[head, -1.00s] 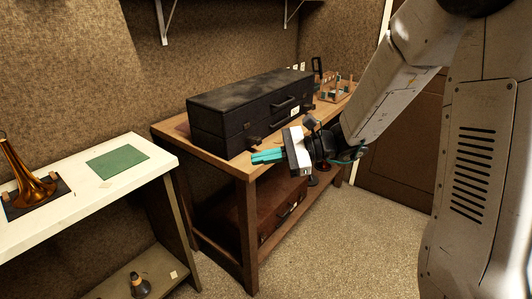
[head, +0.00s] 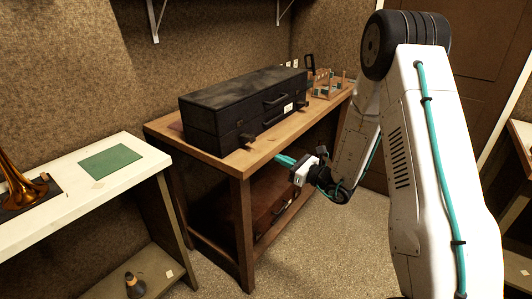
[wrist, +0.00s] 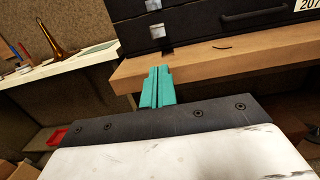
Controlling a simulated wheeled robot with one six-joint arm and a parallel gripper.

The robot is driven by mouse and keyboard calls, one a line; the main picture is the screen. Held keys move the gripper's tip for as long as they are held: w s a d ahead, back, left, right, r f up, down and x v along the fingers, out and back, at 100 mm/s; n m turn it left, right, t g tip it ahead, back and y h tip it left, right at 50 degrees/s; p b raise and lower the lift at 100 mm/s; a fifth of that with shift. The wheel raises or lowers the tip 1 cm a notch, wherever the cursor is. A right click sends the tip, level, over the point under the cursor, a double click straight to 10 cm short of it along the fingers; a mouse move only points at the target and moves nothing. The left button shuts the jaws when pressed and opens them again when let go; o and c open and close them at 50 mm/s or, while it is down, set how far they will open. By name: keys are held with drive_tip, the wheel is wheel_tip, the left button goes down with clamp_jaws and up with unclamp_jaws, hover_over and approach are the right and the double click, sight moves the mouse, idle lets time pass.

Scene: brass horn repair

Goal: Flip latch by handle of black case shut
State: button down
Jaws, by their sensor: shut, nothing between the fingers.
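The black case (head: 225,112) lies closed-looking on the wooden bench, its front facing me. Its handle (head: 275,100) is on the front and also shows in the wrist view (wrist: 253,14). A dark latch (head: 246,140) juts from the front left of the handle; a second latch (head: 302,106) juts at the right end. In the wrist view a latch (wrist: 157,31) shows at the case's front; its exact position is hard to tell. My gripper (head: 284,160) has teal fingers, pressed together and empty (wrist: 158,87), in front of and below the bench edge, apart from the case.
The wooden bench (head: 215,163) has a narrow bare strip before the case. A rack of small parts (head: 328,85) stands at its right end. A white table (head: 120,155) at left holds a green mat (head: 111,161) and brass horn (head: 18,185).

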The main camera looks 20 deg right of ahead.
sight(260, 156)
drive_tip(key=x, duration=0.9)
drive_tip(key=shift+w+a, duration=0.25)
drive_tip(key=shift+d+r, duration=0.1)
